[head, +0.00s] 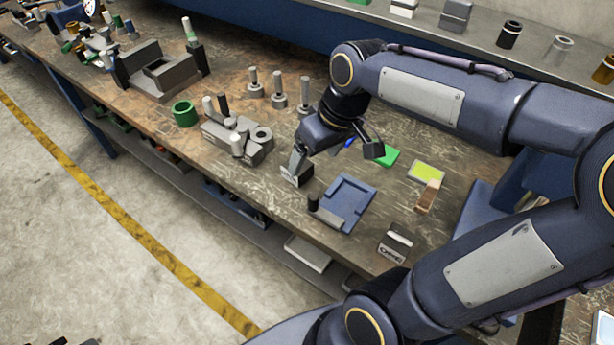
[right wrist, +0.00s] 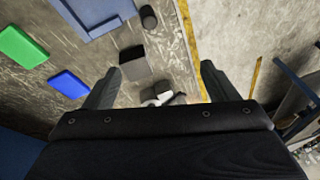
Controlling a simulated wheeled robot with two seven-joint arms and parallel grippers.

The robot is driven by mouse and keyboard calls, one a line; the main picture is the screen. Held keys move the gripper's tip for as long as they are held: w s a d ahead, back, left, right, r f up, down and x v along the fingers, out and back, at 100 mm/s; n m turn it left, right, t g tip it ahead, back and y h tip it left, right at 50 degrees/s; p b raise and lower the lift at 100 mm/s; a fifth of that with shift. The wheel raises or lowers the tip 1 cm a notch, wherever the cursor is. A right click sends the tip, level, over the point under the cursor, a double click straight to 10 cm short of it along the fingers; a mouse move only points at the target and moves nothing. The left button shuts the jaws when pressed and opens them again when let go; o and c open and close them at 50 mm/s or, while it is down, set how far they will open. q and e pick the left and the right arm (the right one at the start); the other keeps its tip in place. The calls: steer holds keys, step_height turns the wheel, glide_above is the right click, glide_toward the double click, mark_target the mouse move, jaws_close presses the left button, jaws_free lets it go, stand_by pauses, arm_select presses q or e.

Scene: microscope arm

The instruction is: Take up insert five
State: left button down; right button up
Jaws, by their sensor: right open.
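I cannot read a number five on any part, so I cannot tell which one is insert five. A small dark block (head: 297,176) with a pale front face stands near the table's front edge, and it also shows in the right wrist view (right wrist: 133,62). My right gripper (head: 335,157) is open and empty, low over the bench, with one finger close to this block. In the right wrist view the open fingers (right wrist: 160,72) stand apart, with the block between and beyond them, nearer the left finger. My left gripper is not in view.
A blue fixture (head: 345,204) with a black cylinder (head: 313,202) lies nearby. A green block (head: 388,156), a blue piece (head: 350,143) and a labelled block (head: 395,243) surround it. Grey fixtures and posts (head: 238,137) stand to the left. The front edge is close.

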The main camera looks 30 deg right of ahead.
mark_target(306, 172)
steer(key=w+f, duration=0.1)
steer(key=w, duration=0.2)
steer(key=w+d+f+n+g+h+b, duration=0.1)
steer(key=w+f, duration=0.1)
steer(key=w, duration=0.2)
steer(key=w+d+f+n+g+h, duration=0.1)
steer(key=w+f, duration=0.1)
steer(key=w, duration=0.2)
steer(key=shift+d+f, duration=0.15)
steer(key=shift+d, duration=0.05)
steer(key=shift+w+d+f+g, duration=0.1)
steer(key=shift+w+f+g, duration=0.15)
steer(key=shift+g, duration=0.05)
steer(key=f, duration=0.7)
steer(key=shift+s+a+f, duration=0.15)
steer(key=shift+a+f, duration=0.1)
steer(key=shift+f, duration=0.1)
steer(key=shift+c, duration=0.3)
steer(key=c, duration=1.7)
steer(key=shift+r, duration=0.15)
